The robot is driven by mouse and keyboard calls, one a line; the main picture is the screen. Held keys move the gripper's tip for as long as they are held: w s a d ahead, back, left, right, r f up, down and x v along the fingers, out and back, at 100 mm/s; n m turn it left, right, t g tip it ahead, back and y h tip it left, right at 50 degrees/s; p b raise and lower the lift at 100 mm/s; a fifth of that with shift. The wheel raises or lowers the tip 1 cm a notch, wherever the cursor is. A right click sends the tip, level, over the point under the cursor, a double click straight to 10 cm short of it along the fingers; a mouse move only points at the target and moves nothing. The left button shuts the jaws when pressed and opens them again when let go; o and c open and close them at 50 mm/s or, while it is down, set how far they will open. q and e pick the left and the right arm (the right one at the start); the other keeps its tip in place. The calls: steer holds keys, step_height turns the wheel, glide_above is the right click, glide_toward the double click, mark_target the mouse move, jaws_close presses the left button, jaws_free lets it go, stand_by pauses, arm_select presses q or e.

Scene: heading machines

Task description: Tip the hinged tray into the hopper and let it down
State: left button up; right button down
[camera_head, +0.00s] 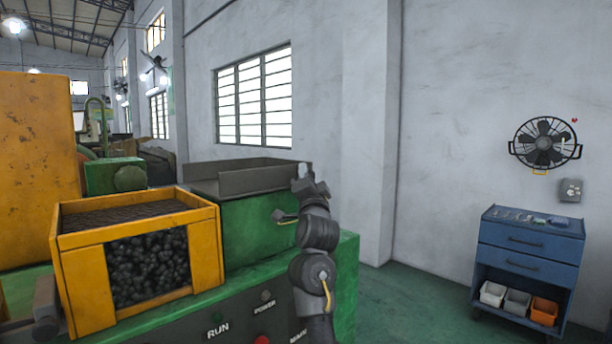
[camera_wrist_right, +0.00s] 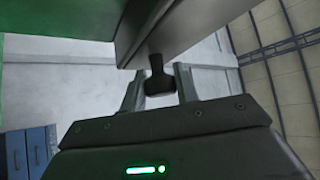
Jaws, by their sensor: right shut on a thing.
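The grey hinged tray (camera_head: 262,179) sits on top of the green machine body, to the right of the yellow hopper (camera_head: 88,275). It looks about level; its inside floor is mostly hidden. Dark lumps show through the hopper's front opening. My right gripper (camera_head: 305,172) is at the tray's right end. In the right wrist view my right gripper (camera_wrist_right: 160,88) is shut on the tray's dark handle (camera_wrist_right: 157,68), which hangs from the tray's edge. A dark grey part of my left arm shows at the lower left; its jaws cannot be made out.
The green machine (camera_head: 240,300) fills the lower middle, with a panel marked RUN and POWER on its front. A tall yellow housing (camera_head: 38,165) stands at the far left. A blue tool cart (camera_head: 528,258) stands at right, beneath a wall fan (camera_head: 543,143). The floor between machine and cart is clear.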

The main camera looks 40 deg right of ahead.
steer(key=shift+w+f, duration=0.1)
steer(key=shift+f, duration=0.25)
steer(key=c, duration=1.4)
jaws_free()
steer(key=o, duration=0.3)
steer(key=shift+d+r, duration=0.1)
steer(key=shift+s+a+f, duration=0.25)
steer(key=shift+s+a, duration=0.05)
steer(key=shift+s, duration=0.1)
arm_select(q)
steer(key=a+f+b, duration=0.1)
steer(key=f+b, duration=0.1)
steer(key=shift+w+a+f+b, duration=0.2)
steer(key=shift+a+f+b, duration=0.15)
steer(key=shift+b, duration=0.05)
arm_select(e)
steer(key=v, duration=0.9)
steer(key=shift+s+a, duration=0.2)
steer(key=shift+s, duration=0.15)
arm_select(q)
steer(key=shift+d, duration=0.1)
arm_select(e)
steer(key=shift+f, duration=0.15)
